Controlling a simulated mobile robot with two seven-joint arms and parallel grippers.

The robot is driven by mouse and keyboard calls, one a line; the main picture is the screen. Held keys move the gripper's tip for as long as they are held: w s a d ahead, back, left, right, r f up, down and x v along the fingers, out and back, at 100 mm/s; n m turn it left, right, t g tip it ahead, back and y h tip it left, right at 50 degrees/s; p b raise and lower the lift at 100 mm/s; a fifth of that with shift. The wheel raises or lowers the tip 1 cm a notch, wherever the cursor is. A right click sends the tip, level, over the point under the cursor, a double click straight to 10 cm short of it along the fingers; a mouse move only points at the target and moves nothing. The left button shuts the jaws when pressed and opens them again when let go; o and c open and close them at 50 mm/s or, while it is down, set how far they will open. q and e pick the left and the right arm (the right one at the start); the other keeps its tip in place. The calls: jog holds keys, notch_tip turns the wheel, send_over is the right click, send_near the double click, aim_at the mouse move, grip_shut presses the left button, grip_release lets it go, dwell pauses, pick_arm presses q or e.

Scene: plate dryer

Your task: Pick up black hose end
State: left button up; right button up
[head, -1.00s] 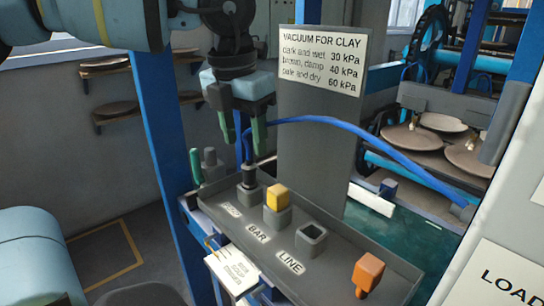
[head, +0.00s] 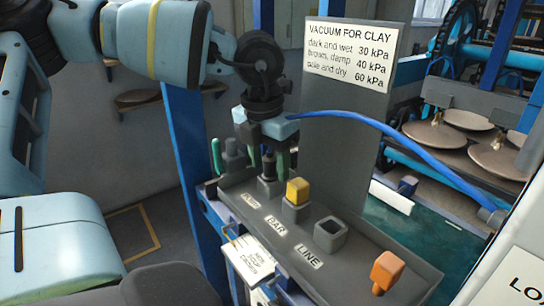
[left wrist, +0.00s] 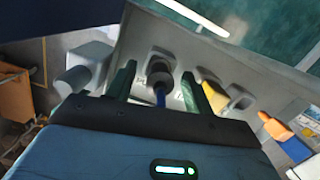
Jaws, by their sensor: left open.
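The black hose end (head: 268,167) stands upright in the leftmost grey socket (head: 269,188) of the grey tray. It also shows in the left wrist view (left wrist: 159,72), with the blue hose (left wrist: 160,97) joined to it. My left gripper (head: 267,156) points down over it. Its two green fingers are open, one on each side of the hose end, with gaps visible in the left wrist view (left wrist: 158,84). The blue hose arches right from near the gripper in the head view. My gripper partly hides the upper hose end. My right gripper is not in view.
A yellow-capped piece (head: 298,190) sits in the middle socket, close right of the gripper. The right socket (head: 330,234) is empty. An orange piece (head: 386,270) stands at the tray's right end. A grey sign post (head: 335,140) rises behind.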

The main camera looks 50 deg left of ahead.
aim_at(268, 152)
pick_arm(q)
jog(key=c, duration=1.1)
jog(key=shift+r, duration=0.9)
jog(key=shift+s+r, duration=0.25)
jog(key=shift+r, duration=0.65)
jog(key=s, duration=0.5)
jog(key=s+d+b, duration=0.1)
jog(key=s, duration=0.4)
jog(key=s+r, duration=0.1)
jog(key=s, duration=0.4)
jog(key=shift+d+r, duration=0.1)
jog(key=shift+d, duration=0.15)
